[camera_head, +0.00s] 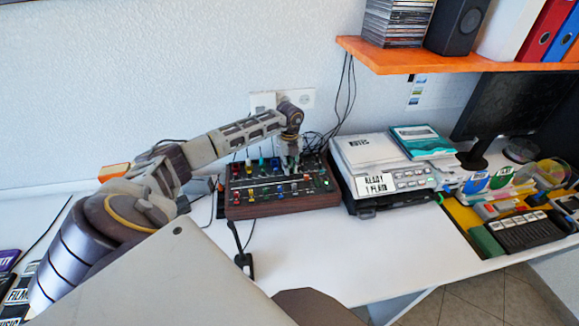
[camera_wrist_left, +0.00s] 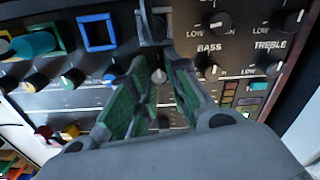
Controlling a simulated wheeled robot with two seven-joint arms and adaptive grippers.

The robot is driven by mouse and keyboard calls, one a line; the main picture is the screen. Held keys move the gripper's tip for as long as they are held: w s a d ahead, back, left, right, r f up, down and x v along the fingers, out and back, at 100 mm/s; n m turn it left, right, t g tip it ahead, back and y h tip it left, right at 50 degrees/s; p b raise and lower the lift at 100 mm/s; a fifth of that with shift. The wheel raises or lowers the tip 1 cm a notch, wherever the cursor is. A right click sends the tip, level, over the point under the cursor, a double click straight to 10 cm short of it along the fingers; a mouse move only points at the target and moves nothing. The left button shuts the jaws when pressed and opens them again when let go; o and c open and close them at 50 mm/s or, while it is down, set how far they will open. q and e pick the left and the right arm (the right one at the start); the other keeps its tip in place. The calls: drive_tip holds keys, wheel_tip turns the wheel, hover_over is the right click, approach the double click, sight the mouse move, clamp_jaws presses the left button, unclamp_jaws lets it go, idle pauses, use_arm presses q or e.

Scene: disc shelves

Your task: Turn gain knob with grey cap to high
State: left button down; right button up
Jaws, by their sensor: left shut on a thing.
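The mixer (camera_head: 283,209) is a dark box with wooden-looking sides, standing on the white desk, its top crowded with coloured knobs and sliders. My left gripper (camera_head: 290,163) points down at its back right part. In the left wrist view, my left gripper (camera_wrist_left: 158,68) has its green-padded fingers closed in around a small grey-capped knob (camera_wrist_left: 158,76), which shows between them. The fingers hide most of this knob's surroundings, and I cannot read its label or pointer. Black knobs marked BASS (camera_wrist_left: 207,66) and TREBLE (camera_wrist_left: 269,63) sit to the right. My right gripper is not in view.
Blue-, green- and yellow-capped knobs stand left of the fingers, near a blue square frame (camera_wrist_left: 97,33). A grey device (camera_head: 378,168) stands right of the mixer. An orange shelf (camera_head: 440,57) hangs at the upper right.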

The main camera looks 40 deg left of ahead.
use_arm(q)
drive_tip(key=shift+m, duration=2.9)
drive_tip(key=c, duration=1.3)
unclamp_jaws()
drive_tip(key=shift+c, duration=0.2)
wheel_tip(320, 180, up, 12)
